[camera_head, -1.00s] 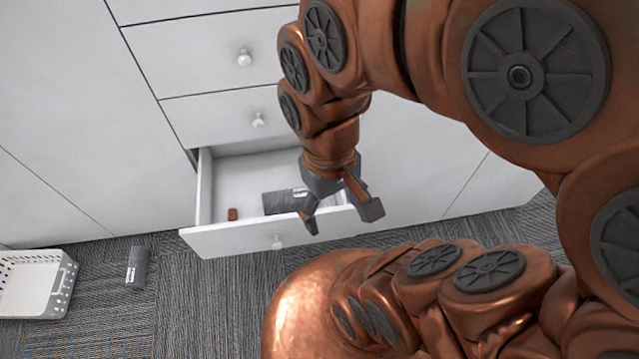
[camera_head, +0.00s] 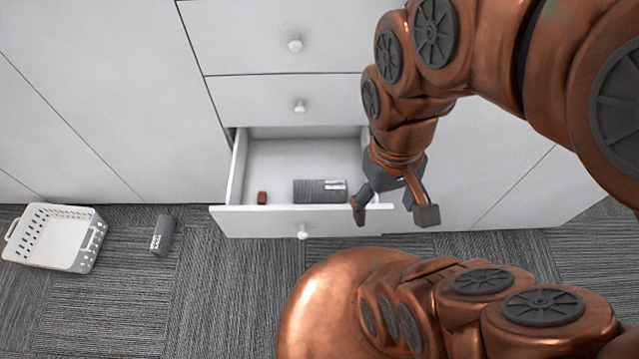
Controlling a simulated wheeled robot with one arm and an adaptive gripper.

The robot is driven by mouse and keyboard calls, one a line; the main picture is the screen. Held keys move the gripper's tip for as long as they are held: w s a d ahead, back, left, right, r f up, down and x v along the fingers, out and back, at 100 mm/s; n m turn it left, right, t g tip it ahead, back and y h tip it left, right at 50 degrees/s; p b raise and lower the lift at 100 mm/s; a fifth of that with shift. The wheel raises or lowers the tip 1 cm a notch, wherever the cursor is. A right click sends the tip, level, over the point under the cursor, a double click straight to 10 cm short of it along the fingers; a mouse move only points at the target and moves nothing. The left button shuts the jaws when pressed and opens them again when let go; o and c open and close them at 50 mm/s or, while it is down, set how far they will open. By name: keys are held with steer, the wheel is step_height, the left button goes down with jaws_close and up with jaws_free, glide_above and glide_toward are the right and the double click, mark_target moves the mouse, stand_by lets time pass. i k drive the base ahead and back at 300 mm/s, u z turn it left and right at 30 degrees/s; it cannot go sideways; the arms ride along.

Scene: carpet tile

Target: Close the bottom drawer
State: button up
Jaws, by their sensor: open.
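The bottom drawer (camera_head: 262,222) is white and stands pulled open from the cabinet. Its round white knob (camera_head: 302,231) is on the front panel. Inside lie a small reddish-brown block (camera_head: 262,198) and a dark grey box with a pale label (camera_head: 318,190). My gripper (camera_head: 392,216) is open and empty, with its fingers pointing down around the right end of the drawer front. I cannot tell whether it touches the drawer. My gripper and arm hide the drawer's right rear side.
Two shut drawers with knobs (camera_head: 300,106) are above. A white perforated basket (camera_head: 55,238) stands on the grey carpet at the left, and a dark cylinder-like object (camera_head: 161,236) lies beside it. Carpet in front of the drawer's left part is clear.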

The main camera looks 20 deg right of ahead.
mark_target(268, 158)
steer(key=u, duration=0.95)
steer(key=k, duration=0.5)
steer(key=u, duration=0.45)
